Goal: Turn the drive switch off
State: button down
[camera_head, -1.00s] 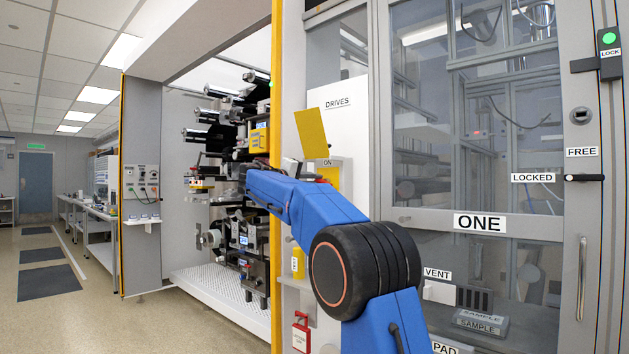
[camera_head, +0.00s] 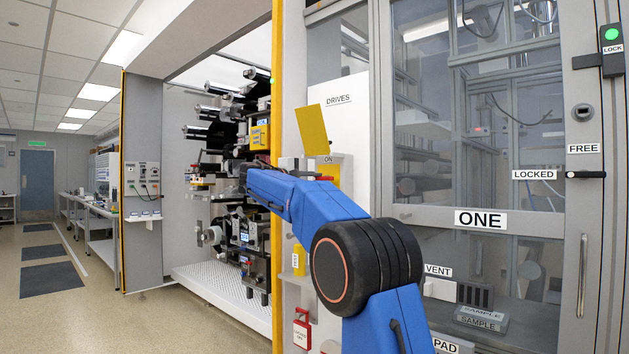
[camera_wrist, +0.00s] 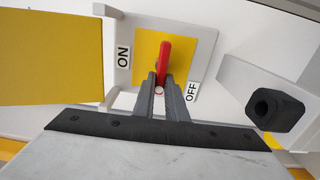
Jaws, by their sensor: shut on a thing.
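The drive switch (camera_wrist: 208,42) has a yellow face plate with ON and OFF labels at opposite ends. Its red lever (camera_wrist: 164,58) stands between the two labels in the wrist view. My gripper (camera_wrist: 160,82) is shut on the lower part of the lever, with a grey finger on either side. In the head view the switch box (camera_head: 346,166) hangs under the DRIVES label, with ON at its top. A bit of red (camera_head: 325,178) shows there past my blue arm. My arm hides the gripper and most of the switch in that view.
A raised yellow flap (camera_head: 311,131) is above the switch; a yellow panel (camera_wrist: 50,55) fills the wrist view's left. A dark knob (camera_wrist: 274,108) sits close right of the fingers. The glazed door (camera_head: 475,140) stands right; a red padlock tag (camera_head: 301,330) hangs below.

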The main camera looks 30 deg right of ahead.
jog(key=shift+f, duration=0.1)
jog(key=c, duration=1.8)
grip_release()
jog(key=shift+a, duration=0.1)
jog(key=v, duration=1.7)
jog(key=shift+a, duration=0.15)
jog(key=shift+s, duration=0.1)
